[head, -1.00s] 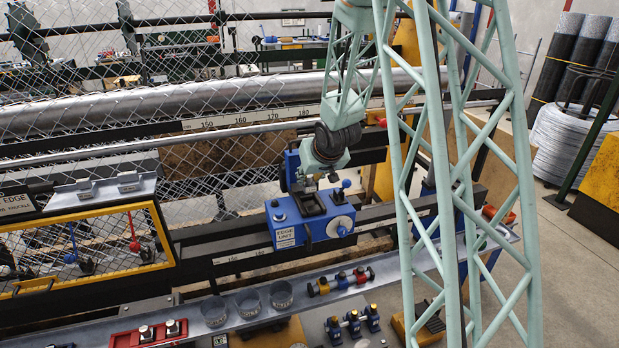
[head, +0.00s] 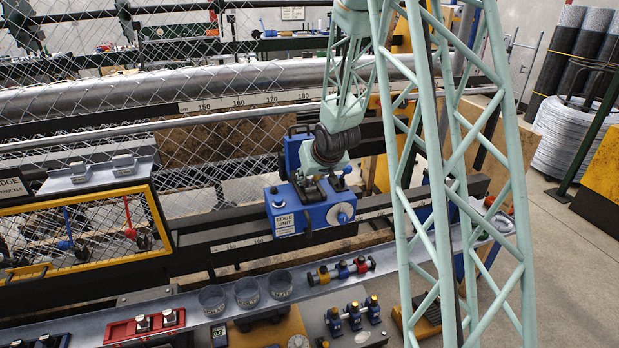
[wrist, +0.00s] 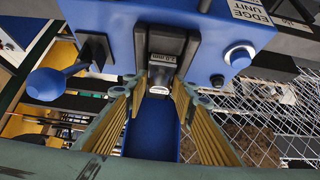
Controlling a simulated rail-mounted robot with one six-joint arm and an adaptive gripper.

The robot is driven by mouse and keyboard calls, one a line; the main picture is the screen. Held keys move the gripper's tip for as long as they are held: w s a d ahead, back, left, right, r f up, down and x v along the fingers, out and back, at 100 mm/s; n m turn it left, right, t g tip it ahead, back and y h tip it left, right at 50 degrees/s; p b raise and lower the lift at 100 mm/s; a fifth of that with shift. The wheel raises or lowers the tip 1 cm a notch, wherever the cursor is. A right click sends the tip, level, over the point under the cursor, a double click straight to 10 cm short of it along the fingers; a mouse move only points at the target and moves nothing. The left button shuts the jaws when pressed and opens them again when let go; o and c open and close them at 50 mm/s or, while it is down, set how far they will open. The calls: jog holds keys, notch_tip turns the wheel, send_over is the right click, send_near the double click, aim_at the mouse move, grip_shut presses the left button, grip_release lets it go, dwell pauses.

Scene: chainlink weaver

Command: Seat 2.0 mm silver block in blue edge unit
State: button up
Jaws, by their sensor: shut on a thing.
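The blue edge unit (head: 320,212) sits on the dark rail in the middle of the head view, and its body also fills the top of the wrist view (wrist: 205,52). The silver block (wrist: 162,70), marked 2.0 mm, shows in the wrist view at the mouth of the unit's black holder (wrist: 165,43). My gripper (wrist: 161,90) is shut on the block, its ribbed fingers on either side. In the head view my gripper (head: 313,180) is over the unit's black top part and hides the block. I cannot tell how deep the block sits.
A blue ball-ended lever (wrist: 50,84) sticks out beside the holder in the wrist view. A round dial (head: 341,213) is on the unit's front. A grey shelf (head: 190,303) in front carries several cups and a red tray (head: 144,325). Chain-link mesh stands behind.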

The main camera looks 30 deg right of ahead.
jog(key=shift+r, duration=0.1)
dwell(0.3)
jog(key=o, duration=0.9)
jog(key=shift+o, duration=0.2)
jog(key=v, duration=1.2)
dwell(1.0)
jog(key=shift+s, duration=0.1)
